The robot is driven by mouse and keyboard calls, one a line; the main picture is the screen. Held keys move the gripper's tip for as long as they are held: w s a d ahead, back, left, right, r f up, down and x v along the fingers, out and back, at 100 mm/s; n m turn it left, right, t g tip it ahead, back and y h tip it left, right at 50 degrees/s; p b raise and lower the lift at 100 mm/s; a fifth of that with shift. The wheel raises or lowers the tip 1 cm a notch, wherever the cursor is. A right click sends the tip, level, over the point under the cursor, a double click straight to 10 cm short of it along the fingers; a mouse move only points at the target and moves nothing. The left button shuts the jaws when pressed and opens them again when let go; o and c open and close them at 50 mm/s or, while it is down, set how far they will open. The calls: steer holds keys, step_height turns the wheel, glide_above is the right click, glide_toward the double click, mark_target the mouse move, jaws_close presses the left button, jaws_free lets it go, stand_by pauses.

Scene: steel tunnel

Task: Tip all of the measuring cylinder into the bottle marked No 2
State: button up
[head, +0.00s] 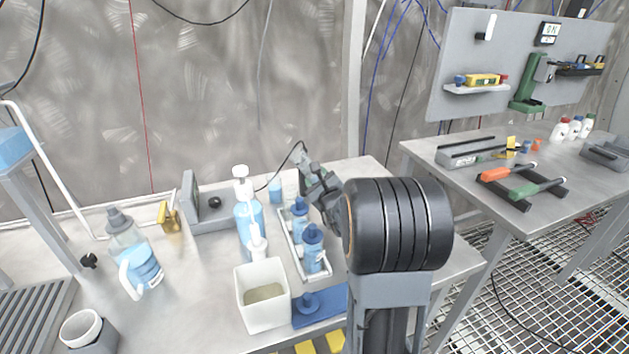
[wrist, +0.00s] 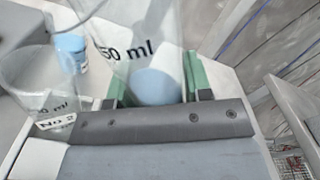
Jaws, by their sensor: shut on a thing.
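My gripper (wrist: 158,85) has its green-padded fingers on both sides of a clear vessel marked "50 ml", which I take to be the measuring cylinder (wrist: 130,45). Something pale blue shows at its near end; I cannot tell whether it is liquid or part of the vessel. A clear vessel with a "No 2" label (wrist: 54,124) stands to the left in the wrist view, apart from the fingers. In the head view my gripper (head: 312,180) is above the back of a white tray (head: 291,262), and the cylinder cannot be made out.
Two blue-capped bottles (head: 313,247) stand in the tray. A grey block (head: 208,215) stands behind.

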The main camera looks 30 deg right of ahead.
steer(key=shift+s+d+f+n+b, duration=0.1)
steer(key=shift+d+f+n+b, duration=0.15)
steer(key=shift+f+n+b, duration=0.1)
steer(key=shift+d+b, duration=0.1)
steer(key=shift+b, duration=0.2)
steer(key=shift+d+n, duration=0.15)
steer(key=shift+n, duration=0.1)
steer(key=shift+s+d+n+b, duration=0.15)
steer(key=shift+d+n+b, duration=0.25)
steer(key=shift+n+b, duration=0.45)
steer(key=shift+d+b, duration=0.1)
steer(key=shift+b, duration=0.25)
steer(key=shift+d+n+b, duration=0.1)
steer(key=shift+n+b, duration=0.15)
steer(key=shift+b, duration=0.1)
steer(key=shift+r, duration=0.1)
steer(key=shift+s+d+r+n+b, duration=0.1)
steer(key=shift+d+r+n+b, duration=0.3)
steer(key=shift+n+b, duration=0.6)
steer(key=shift+r+b, duration=0.1)
steer(key=shift+b, duration=0.2)
